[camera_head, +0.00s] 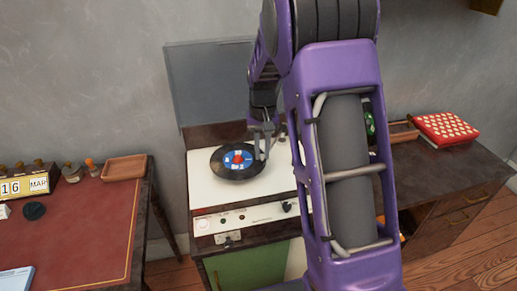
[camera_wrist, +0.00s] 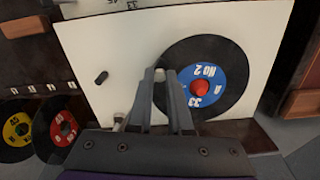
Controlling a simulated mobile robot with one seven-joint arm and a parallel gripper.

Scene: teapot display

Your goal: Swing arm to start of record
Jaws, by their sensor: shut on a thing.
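The record player (camera_head: 207,165) has a white deck, which fills much of the wrist view (camera_wrist: 110,60). A black record (camera_head: 232,173) with a blue label and a red centre lies on it; in the wrist view the record (camera_wrist: 232,90) is right of my fingers. My gripper (camera_head: 262,152) is low over the record's right edge. In the wrist view my gripper (camera_wrist: 160,82) is shut on the tonearm; only a small pale part of the tonearm (camera_wrist: 159,73) shows between the fingertips. The rest is mostly hidden by my fingers. I cannot tell whether its needle touches the record.
The player's clear lid (camera_head: 210,85) stands raised behind the deck. A red-topped desk (camera_head: 75,225) is at left with a wooden tray (camera_head: 124,168). A red dotted box (camera_head: 444,128) is on the right cabinet. More records (camera_wrist: 62,125) show at lower left in the wrist view.

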